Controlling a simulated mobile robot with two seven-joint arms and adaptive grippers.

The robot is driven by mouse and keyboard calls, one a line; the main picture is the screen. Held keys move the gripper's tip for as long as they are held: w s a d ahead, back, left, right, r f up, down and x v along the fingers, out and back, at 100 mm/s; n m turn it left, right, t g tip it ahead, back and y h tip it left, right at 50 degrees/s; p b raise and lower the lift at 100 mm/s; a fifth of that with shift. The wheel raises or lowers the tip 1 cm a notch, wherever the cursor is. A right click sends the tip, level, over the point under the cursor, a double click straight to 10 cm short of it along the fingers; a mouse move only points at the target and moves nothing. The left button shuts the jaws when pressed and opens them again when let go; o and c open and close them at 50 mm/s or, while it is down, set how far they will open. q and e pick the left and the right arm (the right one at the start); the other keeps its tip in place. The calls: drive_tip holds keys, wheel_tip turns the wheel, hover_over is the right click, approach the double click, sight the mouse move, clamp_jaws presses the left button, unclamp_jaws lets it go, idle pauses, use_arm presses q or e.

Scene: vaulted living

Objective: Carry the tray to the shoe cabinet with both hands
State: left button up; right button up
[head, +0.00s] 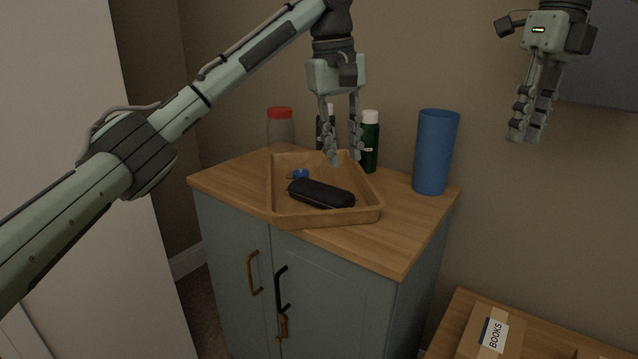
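A wooden tray (322,217) with raised sides rests on the wooden top of a blue-grey cabinet (335,280). I cannot tell if this is the shoe cabinet. In the tray lie a black case (320,194) and a small blue item (299,174). My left gripper (344,158) points down over the tray's far side, its fingers apart and nothing between them; I cannot tell if it touches the rim. My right gripper (527,136) hangs empty in the air at the upper right, away from the tray; its fingers overlap in this view.
Behind the tray stand a red-lidded jar (280,130), a dark green bottle (370,145) and another bottle partly hidden by my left gripper. A tall blue cylinder (434,152) stands at the top's right. A box labelled BOOKS (491,335) sits on a lower wooden surface (455,325).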

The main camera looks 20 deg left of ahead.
drive_tip(key=shift+w+d+r, duration=0.1)
drive_tip(key=shift+r, duration=1.1)
drive_tip(key=shift+w+d+r, duration=0.1)
drive_tip(key=shift+r, duration=1.05)
